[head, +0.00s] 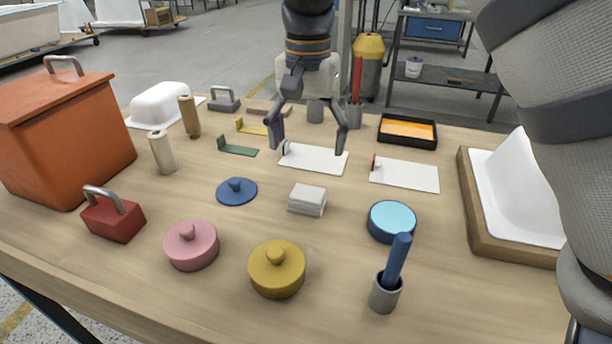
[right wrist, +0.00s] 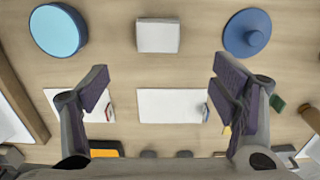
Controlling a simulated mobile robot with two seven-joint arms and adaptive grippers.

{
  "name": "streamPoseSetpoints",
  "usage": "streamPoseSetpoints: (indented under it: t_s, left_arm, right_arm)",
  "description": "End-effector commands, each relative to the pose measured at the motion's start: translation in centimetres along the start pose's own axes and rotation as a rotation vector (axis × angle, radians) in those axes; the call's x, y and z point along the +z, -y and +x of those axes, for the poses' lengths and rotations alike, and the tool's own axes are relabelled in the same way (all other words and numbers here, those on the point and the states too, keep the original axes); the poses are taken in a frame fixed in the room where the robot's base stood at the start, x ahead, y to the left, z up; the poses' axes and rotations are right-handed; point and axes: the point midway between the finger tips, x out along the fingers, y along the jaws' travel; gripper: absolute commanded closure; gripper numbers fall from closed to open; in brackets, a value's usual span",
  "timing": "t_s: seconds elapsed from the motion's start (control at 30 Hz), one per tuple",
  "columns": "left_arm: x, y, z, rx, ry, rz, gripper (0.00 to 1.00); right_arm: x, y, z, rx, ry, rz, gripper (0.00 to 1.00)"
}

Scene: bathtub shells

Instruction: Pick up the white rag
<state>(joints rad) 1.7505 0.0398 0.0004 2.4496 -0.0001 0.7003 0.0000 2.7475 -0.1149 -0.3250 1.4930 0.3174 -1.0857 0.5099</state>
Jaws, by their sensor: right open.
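The white rag (head: 307,200) is a small folded stack lying flat in the middle of the wooden table. It also shows in the right wrist view (right wrist: 158,36), at the top centre, beyond the fingertips. My right gripper (head: 309,146) points down with its fingers spread wide and nothing between them. In the head view it hangs above the table behind the rag, over a white flat board (head: 315,158), and is apart from the rag. My left gripper is not in view.
Near the rag are a blue knobbed lid (head: 237,191), a light blue round tin (head: 392,222), a yellow knobbed lid (head: 277,269) and a pink one (head: 191,245). A blue-handled tool stands in a grey cup (head: 385,294). Bare wood surrounds the rag.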

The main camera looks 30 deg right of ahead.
Motion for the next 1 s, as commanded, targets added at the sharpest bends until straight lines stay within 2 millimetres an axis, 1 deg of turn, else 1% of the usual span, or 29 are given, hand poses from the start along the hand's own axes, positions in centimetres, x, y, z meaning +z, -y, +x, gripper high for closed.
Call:
streamPoseSetpoints:
  t_s: [0.2,0.3,0.37,0.6,0.7,0.87,0.9,0.97,1.0]
  left_arm:
    - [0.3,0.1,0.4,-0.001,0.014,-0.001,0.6]
    - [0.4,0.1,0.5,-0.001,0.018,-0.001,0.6]
    - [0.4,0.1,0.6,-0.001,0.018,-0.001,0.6]
    - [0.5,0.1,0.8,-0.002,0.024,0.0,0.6]
    - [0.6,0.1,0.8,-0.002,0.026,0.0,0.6]
    - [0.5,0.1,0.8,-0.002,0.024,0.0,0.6]
    - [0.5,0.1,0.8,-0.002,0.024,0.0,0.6]
    - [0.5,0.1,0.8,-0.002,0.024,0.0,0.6]
    - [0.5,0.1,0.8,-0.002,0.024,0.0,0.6]
  right_arm:
    - [0.1,-0.1,4.8,0.007,0.007,0.0,0.2]
    - [0.1,0.0,6.3,0.004,0.004,0.0,0.2]
    - [0.1,-0.1,6.9,0.004,0.004,-0.001,0.2]
    - [0.3,-0.1,11.2,0.003,0.004,0.0,0.2]
    - [0.3,-0.1,12.0,0.002,0.002,0.0,0.2]
    - [0.3,0.0,11.9,0.0,0.0,0.0,0.2]
    - [0.3,0.0,11.9,0.0,0.0,0.0,0.22]
    - [0.3,0.0,11.9,0.0,0.0,0.0,0.36]
    - [0.3,0.0,11.9,0.0,0.0,0.0,0.45]
